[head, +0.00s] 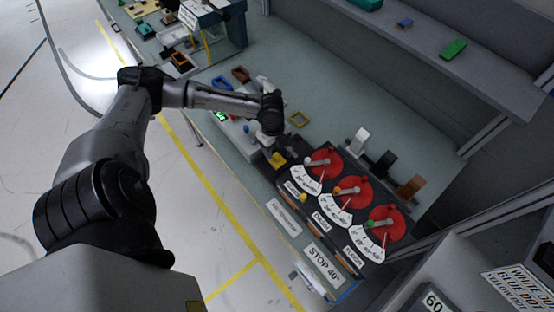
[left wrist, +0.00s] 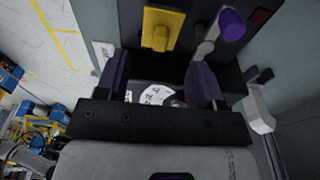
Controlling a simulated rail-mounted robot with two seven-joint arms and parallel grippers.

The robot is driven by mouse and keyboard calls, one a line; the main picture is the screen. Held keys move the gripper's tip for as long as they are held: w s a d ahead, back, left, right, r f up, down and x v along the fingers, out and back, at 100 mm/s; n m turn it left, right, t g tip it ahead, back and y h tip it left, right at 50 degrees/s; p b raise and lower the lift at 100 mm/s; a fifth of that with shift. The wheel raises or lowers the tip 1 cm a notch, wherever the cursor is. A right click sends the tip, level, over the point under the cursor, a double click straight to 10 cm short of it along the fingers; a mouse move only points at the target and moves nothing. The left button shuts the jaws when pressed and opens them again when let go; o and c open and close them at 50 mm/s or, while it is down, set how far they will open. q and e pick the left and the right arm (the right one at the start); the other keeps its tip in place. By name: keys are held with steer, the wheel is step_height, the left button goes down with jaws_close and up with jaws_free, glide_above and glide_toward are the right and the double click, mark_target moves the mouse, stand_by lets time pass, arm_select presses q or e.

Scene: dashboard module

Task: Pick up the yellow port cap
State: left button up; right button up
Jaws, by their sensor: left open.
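The yellow port cap (head: 278,159) sits at the upper left end of the dark dashboard module (head: 312,231) in the head view. In the left wrist view the yellow cap (left wrist: 163,28) is a blocky piece with a raised grip on a dark panel, beyond my fingertips. My left gripper (left wrist: 161,78) is open, with its two dark fingers apart and no cap between them. In the head view my left wrist hangs just above the cap, and its fingers are hard to make out. My right gripper is in neither view.
Three red dials (head: 353,190) with levers and white scales line the module beside the cap. A purple-tipped lever (left wrist: 230,22) stands close to the cap in the left wrist view. A shelf (head: 430,60) overhangs the back.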

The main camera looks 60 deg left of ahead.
mark_target(277, 156)
arm_select(q)
steer(key=shift+w+d+f, duration=0.1)
steer(key=shift+d+f, duration=0.05)
steer(key=shift+f, duration=1.4)
steer(key=shift+d+f, duration=0.15)
steer(key=shift+f, duration=1.35)
steer(key=shift+c, duration=0.3)
steer(key=c, duration=0.6)
